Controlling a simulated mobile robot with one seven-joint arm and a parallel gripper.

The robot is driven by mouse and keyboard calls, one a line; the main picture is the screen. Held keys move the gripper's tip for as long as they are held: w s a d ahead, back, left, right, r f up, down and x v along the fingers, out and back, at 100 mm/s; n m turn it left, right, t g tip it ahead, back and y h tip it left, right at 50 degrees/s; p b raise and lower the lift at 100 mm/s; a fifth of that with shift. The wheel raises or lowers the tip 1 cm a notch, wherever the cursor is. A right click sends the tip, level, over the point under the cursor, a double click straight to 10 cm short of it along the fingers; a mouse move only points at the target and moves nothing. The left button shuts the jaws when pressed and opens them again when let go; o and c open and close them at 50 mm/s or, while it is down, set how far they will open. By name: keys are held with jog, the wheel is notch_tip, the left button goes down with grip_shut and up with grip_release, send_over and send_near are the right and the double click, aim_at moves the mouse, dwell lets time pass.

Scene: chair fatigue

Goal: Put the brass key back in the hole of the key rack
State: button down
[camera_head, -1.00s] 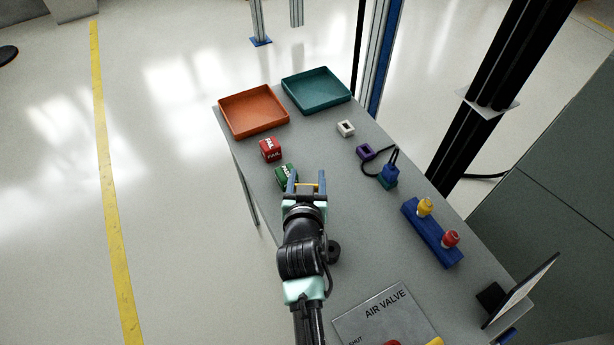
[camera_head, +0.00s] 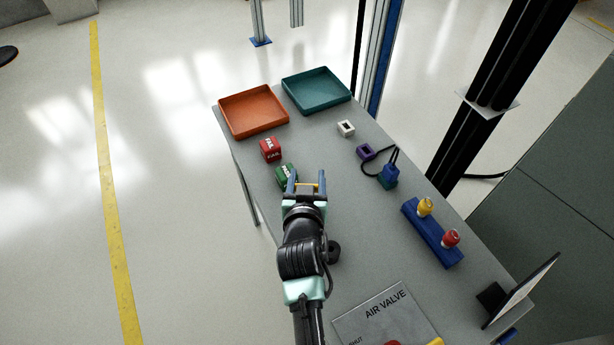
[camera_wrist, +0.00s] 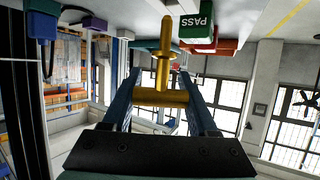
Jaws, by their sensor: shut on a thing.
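My gripper (camera_head: 306,176) is shut on the brass key (camera_head: 306,185), above the table beside the green PASS block. In the wrist view my gripper (camera_wrist: 161,92) has the key's brass crossbar (camera_wrist: 160,97) between its two blue fingers. The key's pin (camera_wrist: 166,45) sticks out past the fingertips. No part is clearly marked as the key rack. A white block with a dark hole (camera_head: 346,128) and a purple block with a hole (camera_head: 364,151) stand apart to the upper right of my gripper; I cannot tell whether either is the rack.
A green PASS block (camera_head: 285,174) and red FAIL block (camera_head: 270,150) stand near the left edge. Orange (camera_head: 223,116) and teal (camera_head: 318,104) trays lie at the back. A blue corded plug (camera_head: 388,176), blue holder (camera_head: 428,236) and air valve plate (camera_head: 362,318) are right and front.

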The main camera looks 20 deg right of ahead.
jog(key=shift+f, duration=0.1)
jog(key=shift+f+b, duration=0.35)
jog(key=shift+b, duration=0.1)
jog(key=shift+f+b, duration=1.4)
jog(key=shift+f, duration=0.15)
jog(key=shift+c, duration=0.5)
grip_release()
jog(key=v, duration=1.3)
jog(key=shift+f, duration=0.1)
